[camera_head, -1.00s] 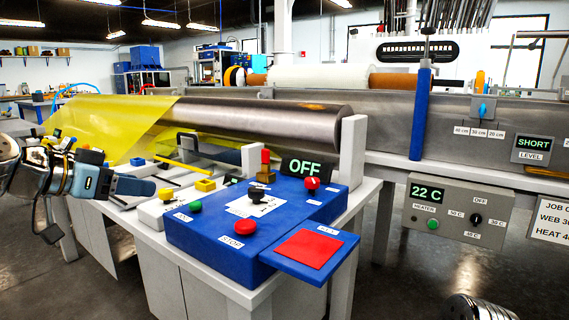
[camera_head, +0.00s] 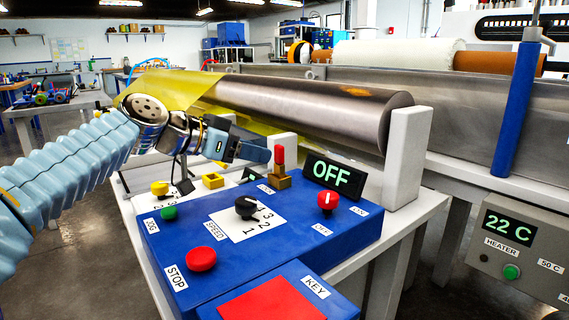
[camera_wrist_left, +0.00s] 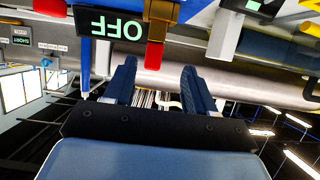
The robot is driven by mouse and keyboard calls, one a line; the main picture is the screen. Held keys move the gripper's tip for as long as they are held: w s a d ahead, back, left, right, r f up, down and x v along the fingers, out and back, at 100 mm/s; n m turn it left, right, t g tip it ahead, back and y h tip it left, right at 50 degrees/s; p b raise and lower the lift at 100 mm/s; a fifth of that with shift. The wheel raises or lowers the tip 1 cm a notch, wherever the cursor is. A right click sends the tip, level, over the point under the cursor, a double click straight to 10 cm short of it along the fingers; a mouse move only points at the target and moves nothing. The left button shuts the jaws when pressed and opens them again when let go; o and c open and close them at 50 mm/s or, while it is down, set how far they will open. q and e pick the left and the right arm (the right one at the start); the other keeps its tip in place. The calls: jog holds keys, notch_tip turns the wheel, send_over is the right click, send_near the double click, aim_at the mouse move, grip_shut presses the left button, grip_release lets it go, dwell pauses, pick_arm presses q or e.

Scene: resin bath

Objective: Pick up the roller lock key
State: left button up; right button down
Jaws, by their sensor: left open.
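The roller lock key (camera_head: 279,154) has a red handle and stands upright in a small brass block (camera_head: 279,180) at the back edge of the blue control box. My left gripper (camera_head: 256,152) is just left of the key at about the height of its handle. In the left wrist view the picture is upside down, and the red key (camera_wrist_left: 154,56) lies ahead, between the lines of the two dark blue fingers. The fingers of my left gripper (camera_wrist_left: 160,82) are apart, with nothing held between them. My right gripper is not in view.
The blue control box (camera_head: 180,245) carries a red STOP button (camera_head: 201,259), a speed knob (camera_head: 246,207), a red switch (camera_head: 327,200) and an OFF display (camera_head: 334,176). A red pad (camera_head: 262,302) labelled KEY is in front. A large metal roller (camera_head: 310,110) runs behind.

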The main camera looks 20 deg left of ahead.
aim_at(276, 154)
pick_arm(q)
jog(key=x, duration=0.3)
jog(key=shift+w+d+f, duration=0.1)
jog(key=shift+w+d, duration=0.1)
jog(key=shift+d, duration=0.05)
jog(key=x, duration=0.2)
jog(key=p+x, duration=0.1)
jog(key=x, duration=0.1)
jog(key=shift+d+p, duration=0.3)
jog(key=shift+d, duration=0.2)
jog(key=shift+w+d+f, duration=0.15)
jog(key=shift+w+d, duration=0.05)
jog(key=shift+w, duration=0.1)
grip_shut()
